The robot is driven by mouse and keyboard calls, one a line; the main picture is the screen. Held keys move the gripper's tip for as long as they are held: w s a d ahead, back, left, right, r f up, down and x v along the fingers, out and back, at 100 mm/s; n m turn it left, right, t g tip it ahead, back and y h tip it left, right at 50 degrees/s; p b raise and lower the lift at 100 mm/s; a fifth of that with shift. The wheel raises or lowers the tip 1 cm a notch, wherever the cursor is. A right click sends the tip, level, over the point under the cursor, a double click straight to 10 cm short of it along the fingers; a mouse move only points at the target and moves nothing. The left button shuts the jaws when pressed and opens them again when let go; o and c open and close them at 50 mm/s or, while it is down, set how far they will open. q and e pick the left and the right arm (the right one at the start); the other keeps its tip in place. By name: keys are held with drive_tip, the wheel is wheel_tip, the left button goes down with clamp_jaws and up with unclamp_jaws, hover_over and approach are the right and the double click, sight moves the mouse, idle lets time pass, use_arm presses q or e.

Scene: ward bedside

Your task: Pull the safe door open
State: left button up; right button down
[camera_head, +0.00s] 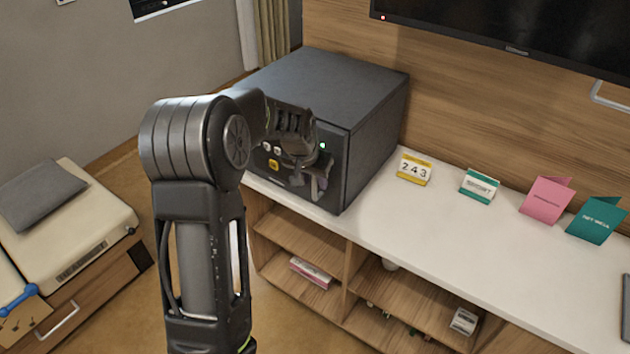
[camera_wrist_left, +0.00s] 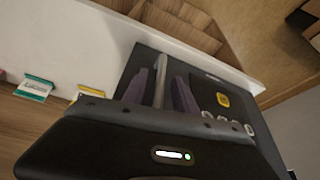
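The dark grey safe (camera_head: 335,85) stands on the white counter, and its door looks closed. A green light, round knobs and a yellow button (camera_head: 273,164) show on its front. My left gripper (camera_head: 320,182) is at the right part of the door front, with my arm hiding some of the door. In the left wrist view, the upright metal door handle (camera_wrist_left: 160,78) lies between the two fingers of my left gripper (camera_wrist_left: 158,95). The fingers are apart, with narrow gaps seen on both sides of the handle. My right gripper is not in view.
On the white counter (camera_head: 480,255), right of the safe, stand a yellow-and-white number card (camera_head: 414,169), a green-and-white box (camera_head: 480,186) and pink and teal cards. Open wooden shelves lie below. A bedside unit (camera_head: 70,235) stands at left, with floor between.

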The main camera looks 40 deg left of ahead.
use_arm(q)
drive_tip(key=shift+x, duration=0.9)
drive_tip(key=shift+c, duration=0.4)
clamp_jaws()
idle(0.4)
